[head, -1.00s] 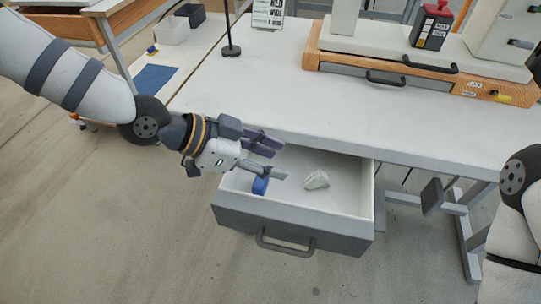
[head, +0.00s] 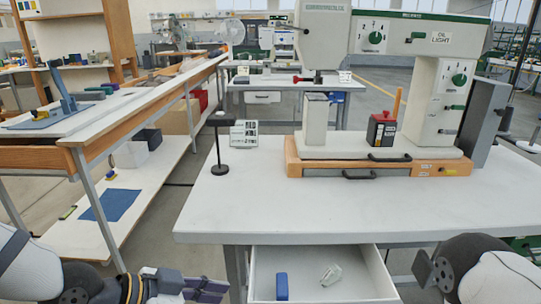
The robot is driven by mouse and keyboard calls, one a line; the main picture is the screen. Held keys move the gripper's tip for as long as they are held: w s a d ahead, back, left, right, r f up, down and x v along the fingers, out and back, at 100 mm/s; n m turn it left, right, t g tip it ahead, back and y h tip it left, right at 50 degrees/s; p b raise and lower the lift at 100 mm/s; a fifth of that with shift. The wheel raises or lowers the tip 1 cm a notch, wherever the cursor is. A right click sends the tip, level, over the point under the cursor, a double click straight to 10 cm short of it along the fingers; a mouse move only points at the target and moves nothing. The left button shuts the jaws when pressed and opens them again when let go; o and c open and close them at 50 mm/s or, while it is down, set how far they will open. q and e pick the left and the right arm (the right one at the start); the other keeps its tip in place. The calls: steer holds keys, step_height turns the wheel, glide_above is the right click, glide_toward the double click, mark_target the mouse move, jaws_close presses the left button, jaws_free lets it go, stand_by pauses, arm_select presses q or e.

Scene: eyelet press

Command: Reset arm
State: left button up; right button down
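My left gripper (head: 205,289) is at the bottom edge of the head view, left of the open drawer (head: 375,272) and apart from it. Its dark purplish fingers point right and hold nothing I can see; the lower part is cut off by the frame. My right arm shows only as a joint and link at the bottom right; its gripper is out of view. The open white drawer under the table holds a small blue block (head: 282,286) and a clear or whitish small piece (head: 331,275).
The table's front left is clear.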

arm_select(q)
steer(key=s+a+f+n+g+y, duration=0.1)
steer(key=s+f+n+g+y, duration=0.15)
steer(key=s+f+n, duration=0.65)
steer(key=s+a+f+n+g+y, duration=0.1)
steer(key=s+a+f+y, duration=0.1)
steer(key=s, duration=0.6)
steer(key=s+a+f+n+g+y+p, duration=0.1)
steer(key=s+a+f+g+y, duration=0.1)
steer(key=s+a, duration=0.3)
steer(key=s+a+f+g+y+p, duration=0.1)
steer(key=s+a+f+y, duration=0.1)
steer(key=s, duration=0.9)
steer(key=shift+a+f+n+g, duration=0.4)
steer(key=shift+a+f, duration=0.45)
steer(key=shift+a, duration=0.4)
arm_select(e)
steer(key=shift+t, duration=0.6)
steer(key=w+r, duration=0.1)
steer(key=w, duration=0.1)
steer(key=w+d+r, duration=0.1)
steer(key=r, duration=0.1)
steer(key=shift+w, duration=0.35)
arm_select(q)
steer(key=shift+s+y, duration=0.1)
steer(key=shift+y, duration=0.15)
